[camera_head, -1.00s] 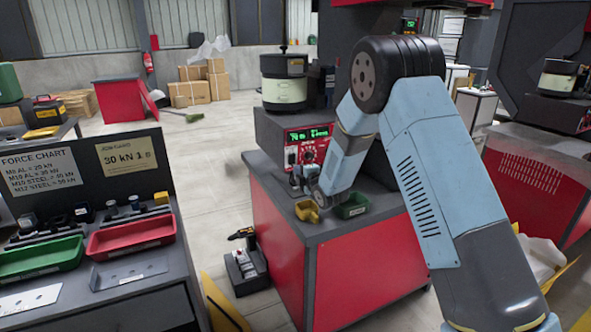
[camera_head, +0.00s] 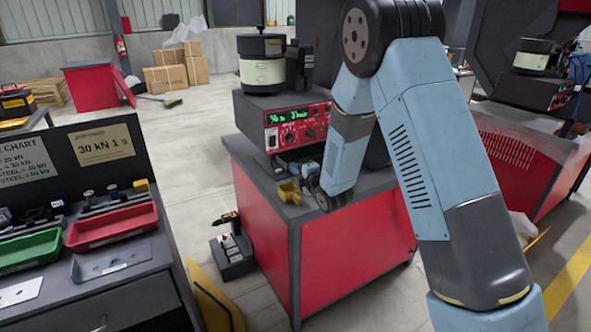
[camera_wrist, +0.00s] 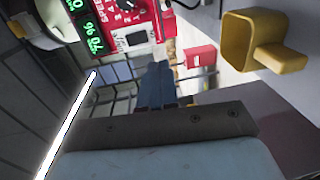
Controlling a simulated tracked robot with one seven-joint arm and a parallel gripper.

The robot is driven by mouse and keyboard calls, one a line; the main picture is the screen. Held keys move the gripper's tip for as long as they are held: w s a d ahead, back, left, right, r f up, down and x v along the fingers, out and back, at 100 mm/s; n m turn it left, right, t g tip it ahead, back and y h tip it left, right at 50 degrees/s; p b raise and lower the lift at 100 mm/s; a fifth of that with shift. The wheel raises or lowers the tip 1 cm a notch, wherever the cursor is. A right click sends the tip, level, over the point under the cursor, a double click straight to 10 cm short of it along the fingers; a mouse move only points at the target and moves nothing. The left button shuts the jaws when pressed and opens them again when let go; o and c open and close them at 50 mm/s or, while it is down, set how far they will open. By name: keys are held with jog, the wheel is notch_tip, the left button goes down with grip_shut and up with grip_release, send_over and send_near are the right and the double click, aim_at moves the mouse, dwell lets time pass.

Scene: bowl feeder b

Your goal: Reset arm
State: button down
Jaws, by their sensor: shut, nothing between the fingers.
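My gripper (camera_head: 284,165) is at the front of the feeder's control box, above the red-sided cabinet. Its fingers (camera_wrist: 160,72) look closed together in the wrist view, with nothing between them. My arm bends down from the upper right of the head view. A yellow scoop-like holder (camera_head: 289,192) is on the cabinet top just below the gripper. It shows at the upper right of the wrist view (camera_wrist: 262,42), apart from the fingers.
The red control box (camera_head: 296,128) with a lit green display carries a cream and black bowl feeder (camera_head: 262,66). A side bench holds a red tray (camera_head: 112,226) and a green tray (camera_head: 28,250). A drill on a stand (camera_head: 232,250) is on the floor. Open floor lies behind.

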jog(key=s+d+r+m+g+h, duration=0.1)
jog(key=s+d+r+m+h, duration=0.35)
jog(key=d+r+m, duration=0.4)
jog(key=s+d+r+m+g+h, duration=0.25)
jog(key=s+d+r+m, duration=0.3)
jog(key=d+r, duration=0.55)
jog(key=s+d+r+m+g+h, duration=0.1)
jog(key=s+d+m, duration=0.2)
jog(key=s, duration=0.7)
jog(key=s+d+r+m+g, duration=0.1)
jog(key=s+d+m, duration=0.3)
jog(key=s, duration=0.6)
jog(key=s+d+r+m+g+h, duration=0.1)
jog(key=s+d+m, duration=0.3)
jog(key=s, duration=0.6)
jog(key=shift+s+d+g+h, duration=0.2)
jog(key=shift+g+h, duration=0.1)
jog(key=shift+g, duration=0.55)
